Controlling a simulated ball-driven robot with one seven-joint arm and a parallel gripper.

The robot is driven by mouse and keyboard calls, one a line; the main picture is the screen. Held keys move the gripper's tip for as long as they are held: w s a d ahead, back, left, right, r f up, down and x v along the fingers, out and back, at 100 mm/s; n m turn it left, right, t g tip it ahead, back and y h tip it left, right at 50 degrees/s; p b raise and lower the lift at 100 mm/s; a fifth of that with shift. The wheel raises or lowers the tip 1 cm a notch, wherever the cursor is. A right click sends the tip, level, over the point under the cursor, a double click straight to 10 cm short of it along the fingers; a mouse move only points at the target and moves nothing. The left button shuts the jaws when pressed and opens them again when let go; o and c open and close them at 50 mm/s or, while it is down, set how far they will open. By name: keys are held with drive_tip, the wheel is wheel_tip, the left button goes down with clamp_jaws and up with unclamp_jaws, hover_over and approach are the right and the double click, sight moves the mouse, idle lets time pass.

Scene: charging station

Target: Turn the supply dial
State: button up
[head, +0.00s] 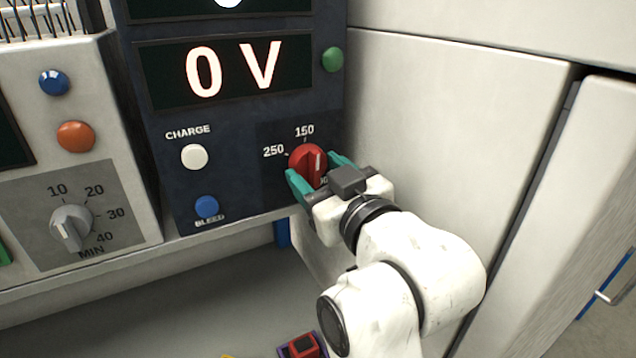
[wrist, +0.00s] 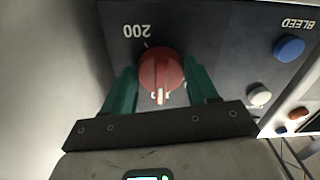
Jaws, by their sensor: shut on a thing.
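The supply dial (head: 306,162) is a round red knob with a white mark, low on the right of the dark blue panel. In the head view, 150 stands above it and 250 to its left. Another label is partly hidden by my gripper.
The display (head: 232,72) reads 0 V. A white CHARGE button (head: 194,157), blue BLEED button (head: 206,207) and green lamp (head: 332,59) share the panel. A grey timer dial (head: 71,227) is on the left unit. A pale wall (head: 450,120) stands close on the right.

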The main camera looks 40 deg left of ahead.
drive_tip(key=o, duration=1.1)
drive_tip(key=shift+c, duration=0.2)
drive_tip(key=b+v, duration=0.1)
drive_tip(key=v, duration=0.9)
drive_tip(key=shift+s+d+b, duration=0.15)
drive_tip(key=shift+d+b, duration=0.15)
drive_tip(key=shift+d, duration=0.1)
